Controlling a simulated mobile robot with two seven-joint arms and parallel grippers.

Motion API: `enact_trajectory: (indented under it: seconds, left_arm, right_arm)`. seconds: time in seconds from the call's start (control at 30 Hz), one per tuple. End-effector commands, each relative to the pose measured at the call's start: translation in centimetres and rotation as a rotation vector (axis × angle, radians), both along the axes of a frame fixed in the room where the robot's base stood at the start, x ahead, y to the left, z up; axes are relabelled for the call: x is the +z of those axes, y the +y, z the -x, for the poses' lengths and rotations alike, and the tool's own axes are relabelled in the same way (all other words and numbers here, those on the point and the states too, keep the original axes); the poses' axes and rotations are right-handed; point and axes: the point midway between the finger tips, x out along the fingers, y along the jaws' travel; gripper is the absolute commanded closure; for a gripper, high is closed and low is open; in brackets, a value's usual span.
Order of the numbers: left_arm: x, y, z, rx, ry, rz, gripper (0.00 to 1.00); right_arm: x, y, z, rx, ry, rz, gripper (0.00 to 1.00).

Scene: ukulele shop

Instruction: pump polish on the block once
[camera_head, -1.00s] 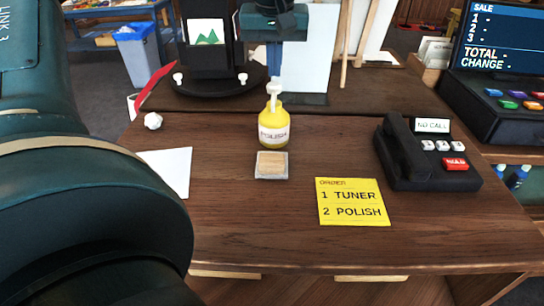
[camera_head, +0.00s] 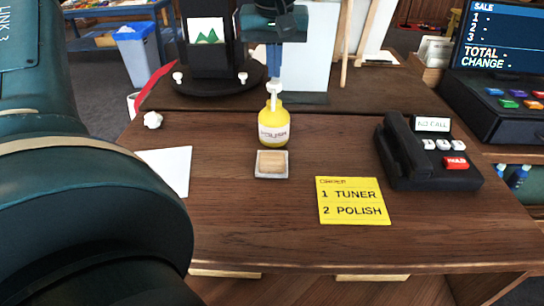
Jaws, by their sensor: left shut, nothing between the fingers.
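The yellow polish bottle (camera_head: 273,130) stands upright on the wooden counter, with a white pump head (camera_head: 274,87) on top. The block (camera_head: 271,160), light wood-coloured, lies on a small pale tray (camera_head: 272,176) just in front of the bottle. My left gripper (camera_head: 274,72) comes down from the top of the picture, shut and empty, its fingers directly above the pump head. The fingertips look very close to the pump head; I cannot tell whether they touch. My right gripper is not in view.
A yellow order card (camera_head: 352,201) lies at the front right, with a black phone (camera_head: 420,160) beyond it. A white paper (camera_head: 172,168) and a crumpled white ball (camera_head: 153,120) lie left. A black stand (camera_head: 212,85) and the register (camera_head: 500,100) stand behind. The front middle counter is clear.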

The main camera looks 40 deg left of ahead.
Motion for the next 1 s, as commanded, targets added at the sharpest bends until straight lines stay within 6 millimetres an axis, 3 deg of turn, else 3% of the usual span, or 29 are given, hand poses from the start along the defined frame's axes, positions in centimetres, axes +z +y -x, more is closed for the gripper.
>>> enact_trajectory:
  seconds: [0.73,1.0]
  left_arm:
    - [-2.9,0.0,0.0,0.001,0.003,-0.001,1.0]
    - [-2.8,0.0,0.1,0.001,0.006,0.001,1.0]
  right_arm:
    - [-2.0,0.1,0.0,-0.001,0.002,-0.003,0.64]
    - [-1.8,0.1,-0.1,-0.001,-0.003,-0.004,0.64]
